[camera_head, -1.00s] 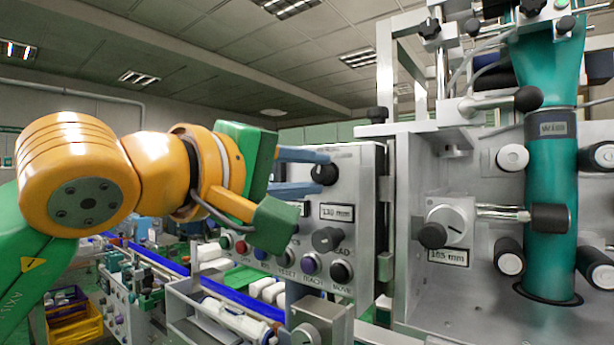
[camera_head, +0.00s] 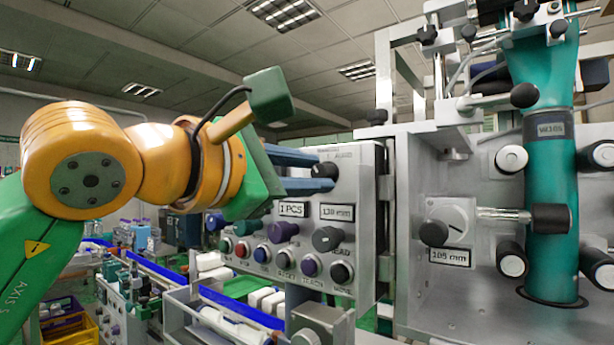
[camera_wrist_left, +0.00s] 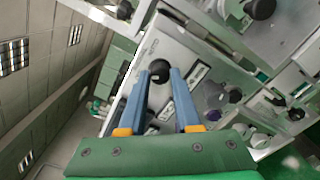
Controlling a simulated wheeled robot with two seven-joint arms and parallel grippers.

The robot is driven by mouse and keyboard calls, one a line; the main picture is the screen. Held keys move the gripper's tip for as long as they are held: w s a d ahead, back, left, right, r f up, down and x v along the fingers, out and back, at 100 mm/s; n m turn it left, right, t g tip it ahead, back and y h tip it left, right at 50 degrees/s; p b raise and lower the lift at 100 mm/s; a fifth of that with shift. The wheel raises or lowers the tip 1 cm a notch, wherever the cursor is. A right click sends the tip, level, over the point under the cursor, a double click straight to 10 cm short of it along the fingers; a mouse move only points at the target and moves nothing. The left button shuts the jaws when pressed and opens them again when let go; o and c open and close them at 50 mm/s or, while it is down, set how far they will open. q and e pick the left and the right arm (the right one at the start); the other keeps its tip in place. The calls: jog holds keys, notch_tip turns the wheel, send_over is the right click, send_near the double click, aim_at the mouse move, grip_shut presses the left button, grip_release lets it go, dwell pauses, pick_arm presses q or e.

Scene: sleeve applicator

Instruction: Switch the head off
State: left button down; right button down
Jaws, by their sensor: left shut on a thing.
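My left gripper (camera_head: 325,171) reaches in from the left to the grey control panel (camera_head: 362,190). Its blue fingers are shut on the upper black knob (camera_head: 326,169) of the panel. In the left wrist view, this knob (camera_wrist_left: 159,71) sits between the two fingertips. The knob's pointer direction cannot be made out. My right gripper is not in view.
Display plates reading 1 PCS (camera_head: 292,210) and 130 mm (camera_head: 337,212) sit between the knobs. Coloured buttons (camera_head: 309,265) line the lower panel. The metal machine housing with a teal column (camera_head: 551,210) stands at right. A conveyor (camera_head: 240,305) runs below.

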pick_arm(q)
jog(key=shift+r+n, duration=0.15)
jog(key=shift+n, duration=0.85)
jog(key=c, duration=1)
grip_release()
jog(key=o, duration=0.4)
jog(key=shift+w+d, duration=0.1)
jog(key=shift+d, duration=0.05)
jog(key=b+v, duration=0.2)
jog(key=v, duration=0.5)
jog(key=shift+b, duration=0.35)
